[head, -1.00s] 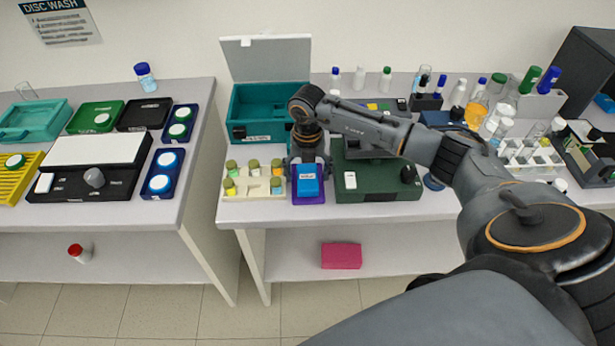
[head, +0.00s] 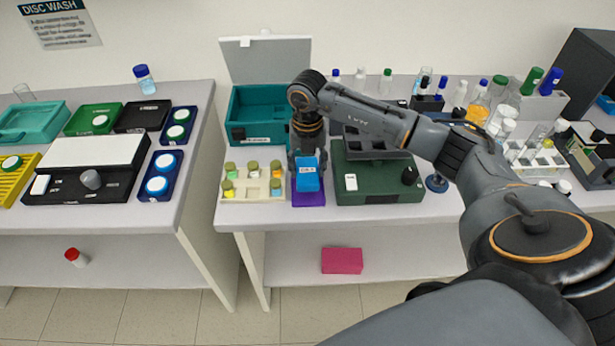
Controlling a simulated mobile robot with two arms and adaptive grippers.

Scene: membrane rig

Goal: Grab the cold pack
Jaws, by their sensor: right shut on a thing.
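The cold pack (head: 307,180) is a small bright blue block with a pale label, in the head view just left of the centre of the right-hand bench. My right gripper (head: 306,162) points down from above and is shut on it. The cold pack is held a little above a purple tray (head: 308,199), whose front part shows below it. The fingers are partly hidden behind the cold pack. My left gripper is out of view.
A teal box (head: 248,132) with its lid up stands behind left. A rack of several capped vials (head: 235,197) is close on the left, a dark green device (head: 380,186) close on the right. A pink box (head: 342,260) lies on the lower shelf.

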